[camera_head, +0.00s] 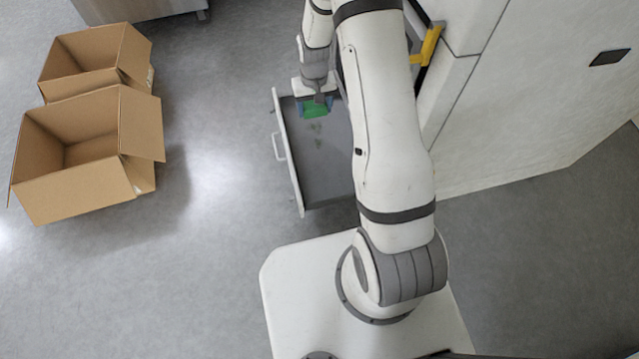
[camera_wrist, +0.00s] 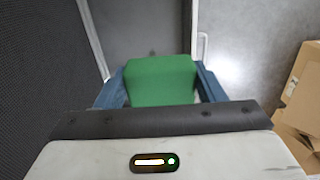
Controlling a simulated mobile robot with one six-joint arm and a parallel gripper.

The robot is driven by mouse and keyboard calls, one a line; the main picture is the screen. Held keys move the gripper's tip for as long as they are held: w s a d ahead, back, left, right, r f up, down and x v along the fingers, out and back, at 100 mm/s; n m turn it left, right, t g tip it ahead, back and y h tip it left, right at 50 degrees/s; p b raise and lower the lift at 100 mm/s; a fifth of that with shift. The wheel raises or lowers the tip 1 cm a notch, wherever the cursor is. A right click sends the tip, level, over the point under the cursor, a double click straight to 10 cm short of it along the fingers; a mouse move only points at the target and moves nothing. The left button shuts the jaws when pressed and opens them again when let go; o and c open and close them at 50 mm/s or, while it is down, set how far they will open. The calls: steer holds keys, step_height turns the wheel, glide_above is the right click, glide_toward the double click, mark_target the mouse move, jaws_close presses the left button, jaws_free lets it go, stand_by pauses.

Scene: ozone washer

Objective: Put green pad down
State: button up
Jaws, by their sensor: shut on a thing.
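The green pad (camera_head: 315,109) is a small green block held at the end of my arm, over the open grey drawer (camera_head: 325,175) in the head view. In the wrist view the green pad (camera_wrist: 160,80) sits between the two blue fingers of my gripper (camera_wrist: 162,88). My gripper (camera_head: 315,106) is shut on it. The pad appears above the drawer floor, near the drawer's far end; the exact height cannot be told. The drawer floor (camera_wrist: 140,25) shows beyond the pad in the wrist view. A few small dark marks or bits lie on the drawer floor.
The drawer front has a white handle (camera_head: 279,146) and is pulled out from the white cabinet (camera_head: 530,90). Two open cardboard boxes, a nearer one (camera_head: 75,175) and a farther one (camera_head: 90,60), stand on the floor at the left. The grey floor between boxes and drawer is clear.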

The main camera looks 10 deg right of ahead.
steer(key=b, duration=0.5)
glide_above(319, 184)
step_height(319, 184, down, 30)
steer(key=shift+f, duration=0.1)
steer(key=shift+f+b, duration=0.6)
steer(key=shift+f, duration=1.4)
steer(key=shift+f, duration=0.2)
steer(key=o, duration=1)
steer(key=shift+o, duration=0.2)
steer(key=shift+r, duration=0.1)
